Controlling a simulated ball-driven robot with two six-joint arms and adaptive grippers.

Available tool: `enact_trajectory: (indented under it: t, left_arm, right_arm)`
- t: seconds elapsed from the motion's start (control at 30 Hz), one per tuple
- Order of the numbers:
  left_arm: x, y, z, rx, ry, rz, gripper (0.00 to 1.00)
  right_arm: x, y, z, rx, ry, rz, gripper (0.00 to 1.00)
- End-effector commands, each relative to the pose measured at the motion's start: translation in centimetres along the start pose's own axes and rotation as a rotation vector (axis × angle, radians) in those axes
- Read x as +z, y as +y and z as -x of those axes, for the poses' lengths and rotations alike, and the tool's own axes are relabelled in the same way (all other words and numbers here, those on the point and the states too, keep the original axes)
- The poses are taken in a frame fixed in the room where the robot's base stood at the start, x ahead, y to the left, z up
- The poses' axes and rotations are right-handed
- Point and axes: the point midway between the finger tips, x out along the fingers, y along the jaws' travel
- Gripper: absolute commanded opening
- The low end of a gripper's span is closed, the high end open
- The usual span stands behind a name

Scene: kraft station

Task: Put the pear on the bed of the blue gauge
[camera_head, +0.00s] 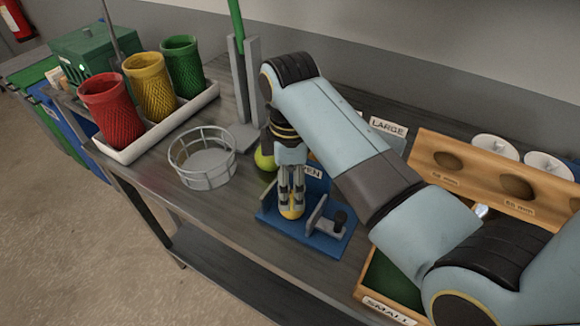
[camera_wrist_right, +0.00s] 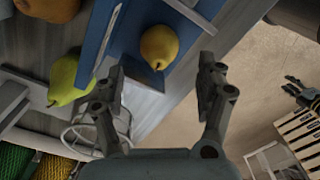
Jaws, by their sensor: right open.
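A yellow pear (camera_head: 292,214) sits on the bed of the blue gauge (camera_head: 330,245). The wrist view shows this pear (camera_wrist_right: 158,45) with its stem, against the blue gauge (camera_wrist_right: 97,38). A green pear (camera_head: 264,160) lies behind the gauge, partly hidden by my right arm; it also shows in the wrist view (camera_wrist_right: 63,82). My right gripper (camera_head: 291,203) points down over the yellow pear. Its fingers (camera_wrist_right: 164,68) are open and apart, with the pear between and just beyond the tips. Dark fingers at the wrist view's right edge look like my left gripper (camera_wrist_right: 302,93).
A round wire basket (camera_head: 203,160) stands left of the gauge. Behind it, red, yellow and green cups (camera_head: 150,85) stand in a white tray (camera_head: 150,146). A wooden sizing board (camera_head: 480,175) and a box labelled SMALL (camera_head: 385,308) are at right, partly behind my arm.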

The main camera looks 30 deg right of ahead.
Motion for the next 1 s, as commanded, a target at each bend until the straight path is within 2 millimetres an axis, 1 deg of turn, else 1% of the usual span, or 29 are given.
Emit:
enact_trajectory:
  t: [0.03, 0.1, 0.2, 0.3, 0.43, 0.87, 1.0]
  left_arm:
    - [0.0, 0.0, -0.2, 0.000, 0.000, 0.000, 0.40]
    - [0.1, 0.0, -0.3, -0.001, 0.000, 0.000, 0.40]
    - [0.1, 0.0, -0.5, -0.001, 0.000, 0.000, 0.40]
    - [0.1, -0.1, -0.6, -0.001, 0.000, -0.001, 0.40]
    - [0.0, -0.1, -0.6, -0.001, 0.000, -0.001, 0.40]
    - [0.0, -0.1, -0.5, -0.001, 0.001, -0.001, 0.40]
    - [-0.4, -0.1, -0.6, -0.002, 0.007, 0.000, 0.40]
  right_arm:
    - [-0.1, 0.1, 1.1, 0.004, 0.003, 0.000, 0.73]
    - [-0.1, 0.1, 2.4, 0.003, 0.003, -0.001, 0.73]
    - [-0.1, 0.1, 3.8, 0.002, 0.003, -0.001, 0.73]
    - [-0.1, 0.0, 4.7, 0.001, 0.002, -0.001, 0.73]
    - [0.0, 0.0, 5.1, -0.001, 0.000, -0.001, 0.73]
    - [0.0, 0.0, 5.0, -0.001, 0.000, 0.000, 0.73]
    - [0.0, 0.0, 5.0, -0.001, 0.000, 0.000, 0.73]
